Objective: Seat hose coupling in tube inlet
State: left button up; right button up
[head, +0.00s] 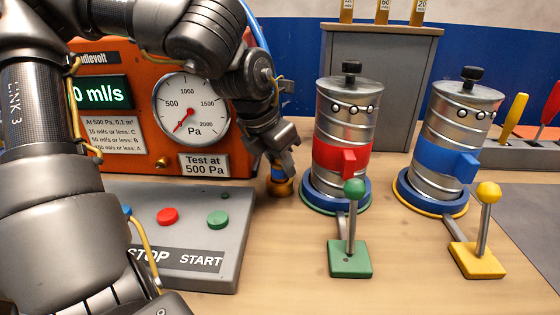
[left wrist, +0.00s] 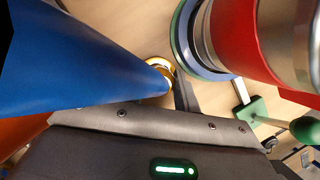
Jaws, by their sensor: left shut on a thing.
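My left gripper (head: 280,167) reaches down beside the orange machine and is shut on the end of a blue hose. Below its fingers the brass hose coupling (head: 281,187) shows, just above or at the table; I cannot tell if it touches. In the left wrist view the blue hose (left wrist: 85,60) fills the left side and narrows toward the brass coupling (left wrist: 158,64). The red-banded metal duct (head: 348,135) stands just right of the gripper, apart from it. I cannot make out which opening is the tube inlet. My right gripper is not in view.
A blue-banded duct (head: 456,140) stands farther right. A green-knobbed lever (head: 350,258) and a yellow-knobbed lever (head: 477,260) stand in front of the ducts. The orange machine's gauge (head: 190,108) and the grey START/STOP panel (head: 195,260) are at left. Table between panel and green lever is clear.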

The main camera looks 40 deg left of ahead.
pick_arm(q)
jog(key=shift+f, duration=0.2)
jog(key=o, duration=1.1)
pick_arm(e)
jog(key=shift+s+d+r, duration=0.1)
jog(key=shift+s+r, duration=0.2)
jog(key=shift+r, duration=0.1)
